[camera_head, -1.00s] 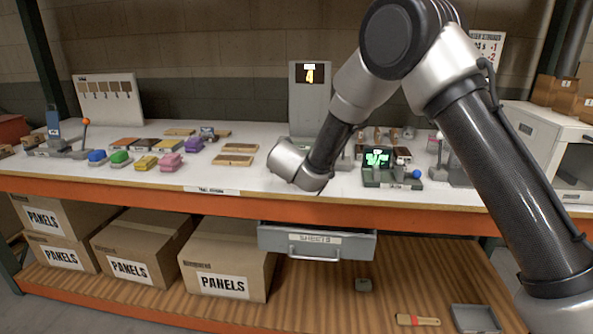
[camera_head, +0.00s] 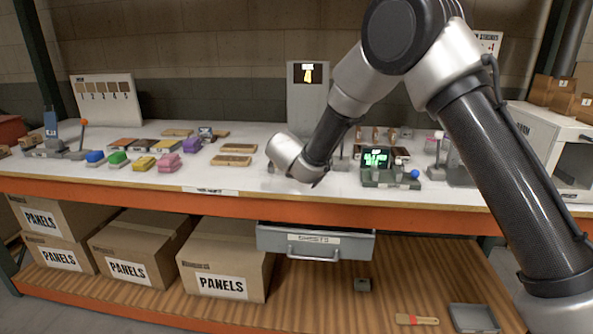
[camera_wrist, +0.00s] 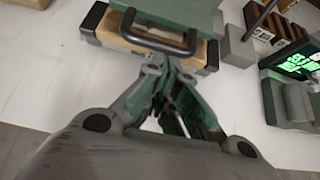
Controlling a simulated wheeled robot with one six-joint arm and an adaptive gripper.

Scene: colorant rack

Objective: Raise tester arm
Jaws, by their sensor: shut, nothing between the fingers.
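In the wrist view, a green block (camera_wrist: 170,14) with a dark bar handle (camera_wrist: 152,44) sits over a wooden piece (camera_wrist: 112,28). It looks like part of the tester, but I cannot tell for sure that it is the tester arm. My gripper (camera_wrist: 175,118) is shut and empty, with its fingers just below the handle in the picture. I cannot tell whether they touch it. In the head view, my wrist hides the fingers and most of this block. A green-screened device (camera_head: 376,160) with a blue ball (camera_head: 414,174) stands to the right; it also shows in the wrist view (camera_wrist: 297,60).
A grey column with a yellow-digit display (camera_head: 308,74) stands behind my wrist. Left on the bench are coloured blocks (camera_head: 168,162) and a lever with an orange ball (camera_head: 84,122). A grey drawer (camera_head: 316,242) hangs under the bench edge. A white cabinet (camera_head: 535,125) stands right.

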